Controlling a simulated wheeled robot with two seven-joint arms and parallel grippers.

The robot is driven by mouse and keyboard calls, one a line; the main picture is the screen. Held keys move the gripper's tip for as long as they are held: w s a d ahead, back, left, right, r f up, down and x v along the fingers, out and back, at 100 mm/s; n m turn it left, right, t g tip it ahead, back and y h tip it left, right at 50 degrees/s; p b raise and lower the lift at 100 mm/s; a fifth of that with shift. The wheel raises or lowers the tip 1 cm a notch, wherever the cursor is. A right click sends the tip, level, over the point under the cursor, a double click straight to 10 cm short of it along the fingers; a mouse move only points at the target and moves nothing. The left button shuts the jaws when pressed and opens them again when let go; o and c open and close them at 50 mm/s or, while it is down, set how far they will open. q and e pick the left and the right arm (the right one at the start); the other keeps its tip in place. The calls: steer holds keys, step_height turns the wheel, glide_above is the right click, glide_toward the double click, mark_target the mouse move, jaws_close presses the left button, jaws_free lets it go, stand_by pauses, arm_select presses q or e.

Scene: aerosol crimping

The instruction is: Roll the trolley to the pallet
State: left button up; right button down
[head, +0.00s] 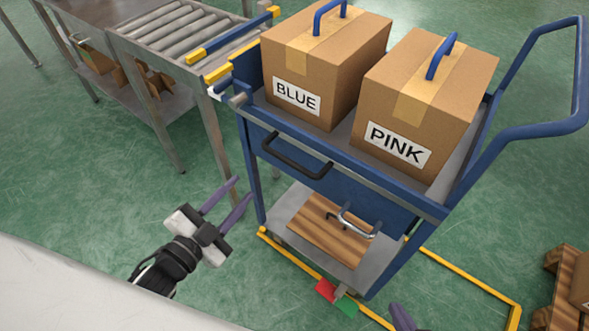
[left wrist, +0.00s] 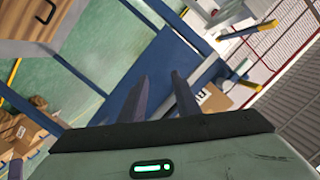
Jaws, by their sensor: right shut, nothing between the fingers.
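The blue trolley (head: 345,197) stands against the end of a roller conveyor. Its top tray holds two cardboard boxes, BLUE (head: 325,60) and PINK (head: 430,100). A black handle (head: 290,157) is on its near side, and a blue push handle (head: 545,130) rises at right. In the left wrist view its blue panel (left wrist: 160,55) lies beyond the fingers. A wooden pallet (head: 560,258) is cut off at lower right. My left gripper (head: 243,188) is open and empty, left of the trolley, apart from it. Only a purple fingertip of my right gripper (head: 402,317) shows at the bottom edge; it is shut.
The roller conveyor (head: 175,32) stands at upper left. A wooden board with a metal handle (head: 325,228) lies on the trolley's lower shelf. A red and green pedal (head: 336,297) is at its base. Yellow floor lines (head: 470,281) surround the trolley.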

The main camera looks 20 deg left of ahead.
mark_target(287, 159)
arm_select(q)
steer(key=shift+w+d+r+m+g+h+b, duration=0.25)
steer(key=shift+w+d+r+m+h+b, duration=0.3)
steer(key=shift+w+d+r+m+h, duration=1.6)
steer(key=shift+w+d+r+m+g+h+b, duration=0.2)
steer(key=shift+d+m+h+b, duration=0.65)
steer(key=shift+m, duration=2.6)
steer(key=shift+w+d+r+m+g+h+b, duration=0.25)
steer(key=shift+w+d+r+m+h, duration=0.95)
steer(key=shift+d+m+h, duration=1.2)
steer(key=shift+s+a+m, duration=0.15)
steer(key=shift+a+m, duration=0.25)
steer(key=shift+a, duration=0.25)
jaws_close()
